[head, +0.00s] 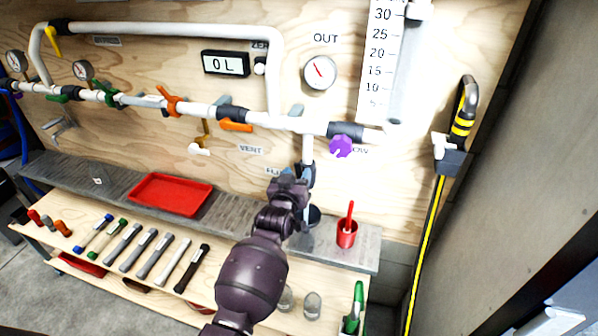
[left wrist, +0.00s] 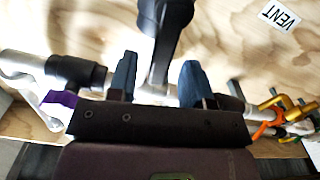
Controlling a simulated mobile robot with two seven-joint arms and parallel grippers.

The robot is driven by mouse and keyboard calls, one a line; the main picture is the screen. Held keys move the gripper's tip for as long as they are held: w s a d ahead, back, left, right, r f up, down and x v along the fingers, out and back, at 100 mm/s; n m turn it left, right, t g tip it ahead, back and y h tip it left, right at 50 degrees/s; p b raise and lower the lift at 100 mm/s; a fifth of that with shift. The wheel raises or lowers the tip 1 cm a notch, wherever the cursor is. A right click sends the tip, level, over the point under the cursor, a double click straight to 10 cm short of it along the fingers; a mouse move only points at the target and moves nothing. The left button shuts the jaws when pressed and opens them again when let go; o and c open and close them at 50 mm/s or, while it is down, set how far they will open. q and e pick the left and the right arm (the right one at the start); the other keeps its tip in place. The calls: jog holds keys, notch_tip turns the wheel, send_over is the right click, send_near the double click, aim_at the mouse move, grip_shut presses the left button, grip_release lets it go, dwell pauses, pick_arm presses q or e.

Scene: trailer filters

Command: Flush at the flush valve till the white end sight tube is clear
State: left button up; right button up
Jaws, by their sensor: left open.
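My left gripper (head: 302,178) is at the short vertical pipe below the main white line, beside the partly covered "FLU…" label (head: 274,171). In the left wrist view its two blue fingers (left wrist: 157,82) stand apart, with the white pipe (left wrist: 158,72) and a dark fitting (left wrist: 165,15) showing between and beyond them. I cannot tell whether they touch. A greyish upright tube (head: 404,80) stands beside the scale at the upper right; no white-end sight tube can be singled out. My right gripper is not in view.
A purple knob (head: 341,147) is right of the gripper, and an orange handle (head: 236,126) is left of it. A red cup (head: 347,232) and red tray (head: 171,194) sit on the grey shelf. Several filter cartridges lie on the lower bench. A yellow-black hose (head: 425,250) hangs right.

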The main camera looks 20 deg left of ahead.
pick_arm(q)
jog(key=shift+w, duration=1)
grip_shut()
